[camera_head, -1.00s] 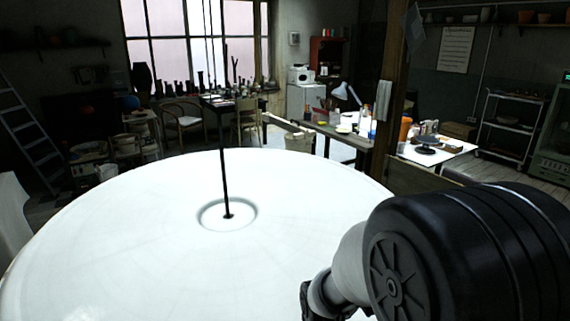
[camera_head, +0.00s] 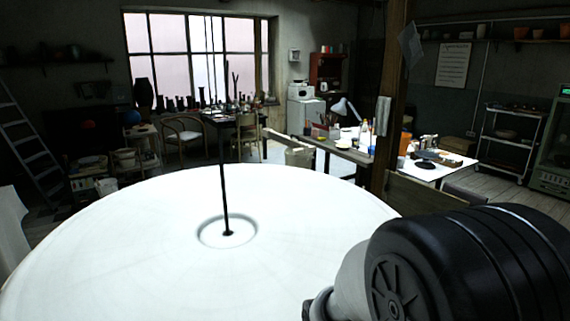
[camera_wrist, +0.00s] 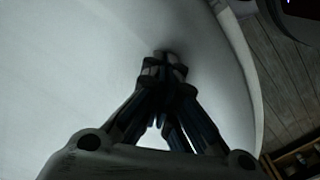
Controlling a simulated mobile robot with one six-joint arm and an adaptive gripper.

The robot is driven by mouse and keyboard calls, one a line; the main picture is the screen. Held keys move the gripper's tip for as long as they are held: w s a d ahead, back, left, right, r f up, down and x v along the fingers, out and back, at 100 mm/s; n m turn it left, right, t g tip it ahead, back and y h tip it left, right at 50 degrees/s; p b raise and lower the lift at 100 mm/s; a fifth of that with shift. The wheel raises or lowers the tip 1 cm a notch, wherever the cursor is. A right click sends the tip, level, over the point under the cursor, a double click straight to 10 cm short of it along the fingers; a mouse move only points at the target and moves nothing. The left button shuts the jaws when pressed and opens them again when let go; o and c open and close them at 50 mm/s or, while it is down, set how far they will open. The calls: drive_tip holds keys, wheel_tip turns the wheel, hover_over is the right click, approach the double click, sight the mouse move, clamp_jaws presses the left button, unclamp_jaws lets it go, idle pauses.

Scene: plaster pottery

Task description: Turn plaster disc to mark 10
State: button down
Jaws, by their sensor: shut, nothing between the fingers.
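The plaster disc (camera_head: 130,235) is a large white round slab that fills the lower part of the head view. A thin black rod (camera_head: 224,185) stands upright at its centre, inside a shallow ring-shaped recess. The disc also fills most of the wrist view (camera_wrist: 70,80). No numbered marks can be made out on it. My gripper (camera_wrist: 168,58) is shut with nothing between the fingers. Its fingertips are over the disc near the rim, with a dark shadow at the tips; I cannot tell whether they touch the surface. In the head view my arm hides the gripper.
A wooden post (camera_head: 388,120) stands beyond the disc at the right. Behind it are a white table (camera_head: 460,165) with pottery tools, a shelf trolley (camera_head: 510,135) and several chairs. A ladder (camera_head: 30,150) leans at the left. The wooden floor (camera_wrist: 290,85) shows past the rim.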

drive_tip(key=shift+r+p, duration=2.7)
drive_tip(key=shift+r, duration=0.75)
drive_tip(key=s+d+r+m+t, duration=0.2)
drive_tip(key=s+r+m, duration=0.4)
drive_tip(key=r, duration=0.3)
drive_tip(key=s+d+r+m+t, duration=0.2)
drive_tip(key=s+d+r+m, duration=0.3)
drive_tip(key=s+r, duration=0.3)
wheel_tip(320, 180, up, 2)
drive_tip(key=shift+r+m+t, duration=0.25)
drive_tip(key=shift+m+t, duration=0.05)
drive_tip(key=shift+m, duration=0.3)
